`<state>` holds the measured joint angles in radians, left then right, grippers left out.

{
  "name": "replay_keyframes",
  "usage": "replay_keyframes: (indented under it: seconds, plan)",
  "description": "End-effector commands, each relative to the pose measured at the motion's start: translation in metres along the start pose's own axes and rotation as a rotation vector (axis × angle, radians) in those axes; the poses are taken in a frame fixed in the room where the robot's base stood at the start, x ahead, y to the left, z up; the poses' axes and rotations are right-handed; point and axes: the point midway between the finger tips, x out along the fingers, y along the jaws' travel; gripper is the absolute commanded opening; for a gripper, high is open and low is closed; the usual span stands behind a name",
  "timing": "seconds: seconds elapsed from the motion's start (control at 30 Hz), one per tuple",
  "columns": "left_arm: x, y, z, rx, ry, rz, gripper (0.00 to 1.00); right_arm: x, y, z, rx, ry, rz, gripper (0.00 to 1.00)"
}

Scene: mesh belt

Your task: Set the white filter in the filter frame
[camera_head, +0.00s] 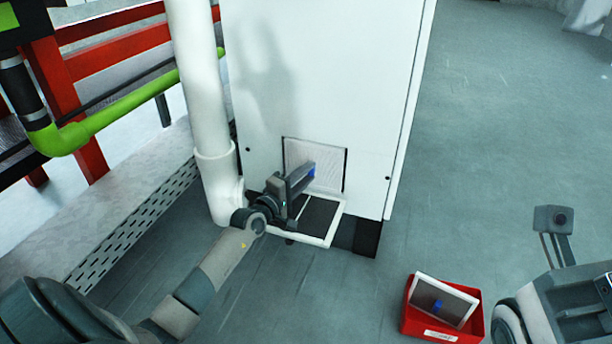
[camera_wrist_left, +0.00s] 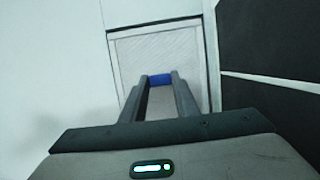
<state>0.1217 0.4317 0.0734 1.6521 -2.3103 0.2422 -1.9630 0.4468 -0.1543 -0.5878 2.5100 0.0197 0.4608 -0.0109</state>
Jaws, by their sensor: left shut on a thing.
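The white filter (camera_head: 327,158) is a pale square panel with a blue tab, upright at the square opening low in the white cabinet. It also shows in the left wrist view (camera_wrist_left: 190,52), with thin dark gaps along its top and right edges. My left gripper (camera_head: 309,175) is shut on the blue tab (camera_wrist_left: 160,79), in front of the panel. The filter frame appears to be this opening, with its dark edge (camera_head: 346,170) showing at the right. The arm hides the panel's lower left. I cannot tell whether the filter is fully seated.
A white-rimmed dark flap (camera_head: 335,222) lies open below the opening. A red box (camera_head: 428,328) on the floor holds a grey filter (camera_head: 445,301) with a blue tab. A white pipe (camera_head: 203,100) stands close left of the cabinet.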

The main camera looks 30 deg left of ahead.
Motion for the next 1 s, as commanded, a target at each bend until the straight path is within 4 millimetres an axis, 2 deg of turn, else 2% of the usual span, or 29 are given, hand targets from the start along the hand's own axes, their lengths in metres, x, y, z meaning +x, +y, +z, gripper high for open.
replay_keyframes:
  seconds: [1.0]
  plan:
    - [0.015,0.001,-0.005,0.0,0.0,0.001,0.04,-0.007,0.0,-0.001,-0.001,-0.004,0.005,0.39]
